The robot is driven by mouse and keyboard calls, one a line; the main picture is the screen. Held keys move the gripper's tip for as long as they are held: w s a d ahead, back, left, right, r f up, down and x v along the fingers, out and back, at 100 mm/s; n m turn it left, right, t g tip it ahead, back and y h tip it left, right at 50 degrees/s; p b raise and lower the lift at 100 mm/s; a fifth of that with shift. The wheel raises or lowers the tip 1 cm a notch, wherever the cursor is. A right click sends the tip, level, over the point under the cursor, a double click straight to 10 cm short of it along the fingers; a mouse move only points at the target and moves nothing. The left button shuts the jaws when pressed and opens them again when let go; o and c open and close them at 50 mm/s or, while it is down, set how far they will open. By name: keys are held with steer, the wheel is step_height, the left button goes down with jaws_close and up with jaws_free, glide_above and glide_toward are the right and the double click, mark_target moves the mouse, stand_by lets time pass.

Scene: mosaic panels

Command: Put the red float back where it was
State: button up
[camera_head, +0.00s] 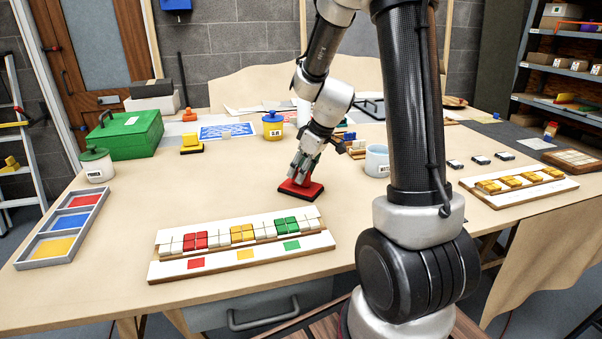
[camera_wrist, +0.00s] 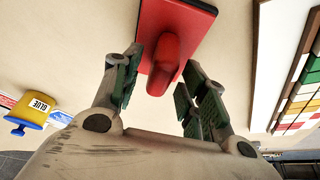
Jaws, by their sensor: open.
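The red float (camera_head: 300,188) is a flat red block with a dark base, lying on the table behind the mosaic panel. My gripper (camera_head: 301,168) is directly above it, pointing down. In the wrist view the red float (camera_wrist: 178,40) shows its raised red handle, whose near end reaches between the fingers of my gripper (camera_wrist: 155,88). The fingers are spread on either side of the handle, with a visible gap, so they are open and do not hold it.
The mosaic panel (camera_head: 240,257) lies in front, with a three-part tray (camera_head: 42,248) at left. A green toolbox (camera_head: 125,134), a yellow glue pot (camera_head: 272,126) and a white-grey cup (camera_head: 377,160) stand around. A yellow float (camera_head: 191,142) sits farther back. Table left of the red float is clear.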

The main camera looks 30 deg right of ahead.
steer(key=v, duration=1.1)
steer(key=s+a+r+m+h, duration=0.1)
steer(key=s+r+m, duration=0.2)
steer(key=s, duration=0.8)
steer(key=s+a+r+m+h, duration=0.1)
steer(key=s+r+m, duration=0.2)
steer(key=s, duration=0.8)
steer(key=shift+s+m+t, duration=0.3)
steer(key=shift+s+m, duration=0.1)
steer(key=shift+a+r, duration=0.1)
steer(key=shift+r, duration=0.05)
